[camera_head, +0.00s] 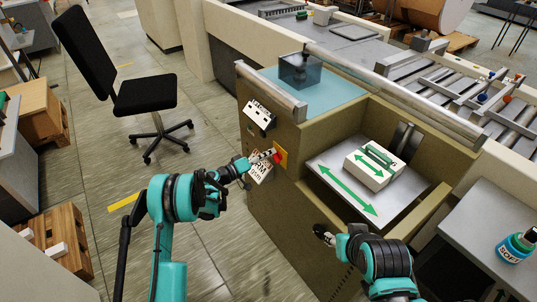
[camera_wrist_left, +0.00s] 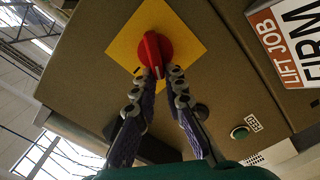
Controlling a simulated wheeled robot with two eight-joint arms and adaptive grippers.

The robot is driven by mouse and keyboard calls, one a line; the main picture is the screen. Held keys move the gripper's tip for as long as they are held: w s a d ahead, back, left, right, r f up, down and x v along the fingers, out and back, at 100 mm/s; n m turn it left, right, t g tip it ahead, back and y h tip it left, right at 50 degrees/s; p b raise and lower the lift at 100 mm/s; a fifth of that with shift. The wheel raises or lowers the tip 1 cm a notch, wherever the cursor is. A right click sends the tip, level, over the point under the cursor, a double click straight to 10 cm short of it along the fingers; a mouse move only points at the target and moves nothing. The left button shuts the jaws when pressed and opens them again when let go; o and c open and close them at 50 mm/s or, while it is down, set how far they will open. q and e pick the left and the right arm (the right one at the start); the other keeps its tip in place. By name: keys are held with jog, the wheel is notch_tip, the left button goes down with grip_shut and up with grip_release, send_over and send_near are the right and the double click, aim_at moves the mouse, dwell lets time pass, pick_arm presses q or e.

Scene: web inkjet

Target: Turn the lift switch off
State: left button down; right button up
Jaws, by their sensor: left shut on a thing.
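The lift switch is a red rotary knob (camera_wrist_left: 153,47) on a yellow square plate (camera_wrist_left: 185,32), mounted on the brown side panel of the machine. In the head view the red knob (camera_head: 277,158) shows at the tip of my left gripper (camera_head: 268,157), with the yellow plate (camera_head: 283,151) behind it. In the left wrist view the fingers of my left gripper (camera_wrist_left: 158,78) are closed around the knob's handle. My right gripper (camera_head: 325,235) is dark and small in front of the machine, apart from the switch; its jaws are unclear.
A box with green arrows (camera_head: 374,165) lies on the lift platform (camera_head: 345,190). A black chair (camera_head: 145,95) stands on the open floor at left.

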pick_arm(q)
jog(key=n, duration=0.3)
jog(key=shift+w+f, duration=0.15)
jog(key=shift+f, duration=0.2)
jog(key=shift+f+n, duration=0.15)
jog(key=shift+n, duration=0.7)
jog(key=shift+f+n, duration=0.15)
jog(key=shift+n, duration=0.7)
jog(key=c, duration=1.6)
grip_release()
jog(key=shift+d, duration=0.15)
jog(key=v, duration=1.2)
jog(key=shift+w+f, duration=0.1)
